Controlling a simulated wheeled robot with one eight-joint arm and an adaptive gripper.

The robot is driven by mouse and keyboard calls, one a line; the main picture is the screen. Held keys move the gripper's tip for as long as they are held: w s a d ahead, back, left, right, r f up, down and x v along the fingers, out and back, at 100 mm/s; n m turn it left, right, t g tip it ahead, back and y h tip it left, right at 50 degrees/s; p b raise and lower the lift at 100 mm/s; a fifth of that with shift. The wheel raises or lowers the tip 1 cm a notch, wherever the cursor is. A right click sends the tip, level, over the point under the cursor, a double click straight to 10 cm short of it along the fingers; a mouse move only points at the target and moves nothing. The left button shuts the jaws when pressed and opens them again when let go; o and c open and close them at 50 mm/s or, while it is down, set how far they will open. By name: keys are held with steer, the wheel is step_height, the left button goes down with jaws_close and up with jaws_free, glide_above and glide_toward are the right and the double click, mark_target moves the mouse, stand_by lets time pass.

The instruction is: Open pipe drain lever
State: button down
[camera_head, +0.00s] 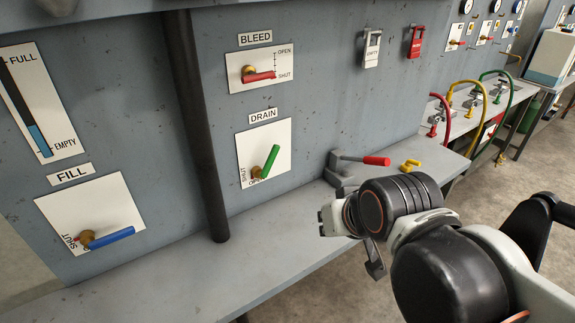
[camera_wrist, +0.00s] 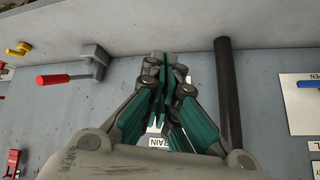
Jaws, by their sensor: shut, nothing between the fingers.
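The green drain lever (camera_head: 271,160) sits on a brass hub on a white plate (camera_head: 282,136) under the DRAIN label (camera_head: 263,116). Its handle slants up and right from the hub; SHUT is printed left of the hub and OPEN below it. My gripper (camera_head: 374,262) is to the right of the lever and lower in the head view, apart from it. In the wrist view my gripper (camera_wrist: 168,72) has its fingers together and empty. The DRAIN label (camera_wrist: 160,142) partly shows behind the fingers there; the lever is hidden.
A dark vertical pipe (camera_head: 198,125) stands left of the drain plate. A red-handled lever on a grey bracket (camera_head: 345,168) stands on the shelf (camera_head: 262,250) at right. The red bleed lever (camera_head: 260,76) is above, and the blue fill lever (camera_head: 110,238) is lower left.

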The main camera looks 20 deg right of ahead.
steer(key=w+d+f+m+t+b, duration=0.1)
steer(key=w+f+m+t, duration=0.2)
steer(key=w+m, duration=0.55)
steer(key=w+d+f+m+t+b, duration=0.1)
steer(key=w+f+m+t+b, duration=0.15)
steer(key=w+m, duration=0.65)
steer(key=w+d+f+m+t, duration=0.1)
steer(key=w+f+m+t, duration=0.3)
steer(key=w, duration=0.9)
steer(key=shift+m+g, duration=0.35)
steer(key=shift+g, duration=0.1)
steer(key=shift+s+a+r+b, duration=0.2)
steer(key=shift+a+r+b, duration=0.05)
steer(key=shift+a+r, duration=0.6)
steer(key=shift+s+a+r+b, duration=0.25)
steer(key=shift+a+r, duration=0.5)
steer(key=shift+a, duration=0.2)
